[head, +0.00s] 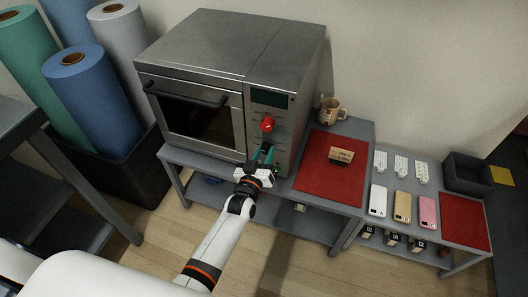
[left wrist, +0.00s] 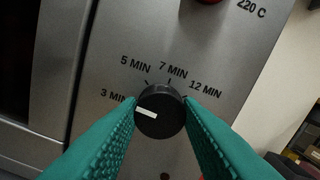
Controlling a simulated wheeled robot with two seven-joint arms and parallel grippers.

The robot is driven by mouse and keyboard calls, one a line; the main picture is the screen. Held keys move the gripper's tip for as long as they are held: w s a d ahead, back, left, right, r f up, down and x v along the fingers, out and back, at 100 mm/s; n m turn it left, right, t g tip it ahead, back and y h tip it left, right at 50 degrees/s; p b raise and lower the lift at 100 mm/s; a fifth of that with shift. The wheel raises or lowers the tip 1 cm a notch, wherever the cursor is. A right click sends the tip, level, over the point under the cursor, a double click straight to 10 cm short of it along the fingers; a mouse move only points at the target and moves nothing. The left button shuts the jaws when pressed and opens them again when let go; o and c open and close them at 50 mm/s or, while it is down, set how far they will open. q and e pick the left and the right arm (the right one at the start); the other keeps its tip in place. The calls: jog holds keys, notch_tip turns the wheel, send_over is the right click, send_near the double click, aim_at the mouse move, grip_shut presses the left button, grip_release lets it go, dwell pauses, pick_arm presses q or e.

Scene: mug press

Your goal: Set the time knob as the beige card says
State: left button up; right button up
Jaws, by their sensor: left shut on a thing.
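The time knob (left wrist: 160,118) is black with a white pointer mark, on the steel front of the press (head: 285,125). In the left wrist view its pointer aims left and slightly up, toward the 3 MIN label (left wrist: 117,96). The 5 MIN, 7 MIN and 12 MIN labels run clockwise above it. My left gripper (head: 265,153) has its teal fingers on both sides of the knob, shut on it. In the head view the fingers hide the knob. The beige card (head: 341,156) stands on the red mat (head: 318,180); its print is too small to read.
A red knob (head: 267,124) sits above the time knob, near a 220 C label (left wrist: 252,10). A mug (head: 331,110) stands right of the press. Phone cases (head: 402,206) and a dark bin (head: 468,174) are farther right. Fabric rolls (head: 90,100) stand at left.

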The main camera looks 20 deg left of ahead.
pick_arm(q)
jog(key=m+p, duration=0.1)
jog(key=m, duration=0.2)
jog(key=shift+m, duration=0.3)
jog(key=shift+m+p, duration=0.5)
jog(key=shift+m, duration=1.3)
pick_arm(e)
jog(key=s+f, duration=0.5)
jog(key=shift+s+d, duration=0.2)
jog(key=shift+d, duration=0.2)
jog(key=shift+s+f+g, duration=0.1)
jog(key=shift+f+g, duration=0.05)
jog(key=shift+g, duration=0.15)
pick_arm(q)
jog(key=o, duration=1)
jog(key=shift+s, duration=0.1)
pick_arm(e)
jog(key=shift+s, duration=0.1)
